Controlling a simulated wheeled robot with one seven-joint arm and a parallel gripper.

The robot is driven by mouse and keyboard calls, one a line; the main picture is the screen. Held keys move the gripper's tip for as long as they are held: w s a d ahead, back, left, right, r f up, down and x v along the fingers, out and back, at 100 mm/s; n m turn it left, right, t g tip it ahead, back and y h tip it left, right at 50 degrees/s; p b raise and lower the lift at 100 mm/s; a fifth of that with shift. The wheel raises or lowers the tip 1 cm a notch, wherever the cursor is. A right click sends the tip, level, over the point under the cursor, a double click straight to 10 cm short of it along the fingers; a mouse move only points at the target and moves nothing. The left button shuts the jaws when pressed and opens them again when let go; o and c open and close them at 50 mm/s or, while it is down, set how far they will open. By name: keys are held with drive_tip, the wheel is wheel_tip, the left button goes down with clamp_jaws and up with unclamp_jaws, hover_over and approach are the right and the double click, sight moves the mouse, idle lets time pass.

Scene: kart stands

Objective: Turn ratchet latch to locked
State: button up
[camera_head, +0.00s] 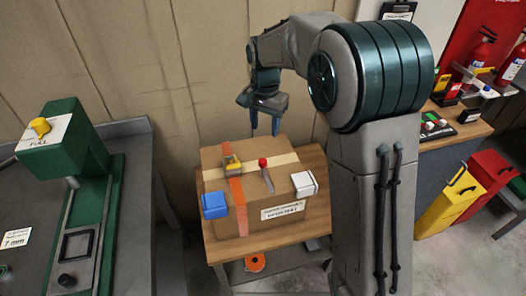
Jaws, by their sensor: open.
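A cardboard box (245,222) sits on a wooden table. An orange strap (238,192) runs over it, with a small yellow and metal ratchet latch (232,165) on its top; its exact setting is too small to tell. A lever with a red knob (263,163) stands on the box to the right of the latch. My gripper (265,126) is open and empty, fingers pointing down, behind and above the box's far edge. It is up and to the right of the latch, apart from it.
A blue block (215,205) and a white block (304,185) are at the box's front corners. A green machine (75,150) stands on the left bench. Yellow (447,205) and red (487,178) containers stand at right. My arm hides part of the table's right side.

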sight(263, 160)
drive_tip(key=f, duration=0.4)
drive_tip(key=f+p, duration=0.1)
drive_tip(key=f, duration=0.4)
drive_tip(key=f+p, duration=0.1)
drive_tip(key=f, duration=0.4)
drive_tip(key=shift+w+a, duration=0.2)
drive_tip(key=shift+a, duration=0.05)
clamp_jaws()
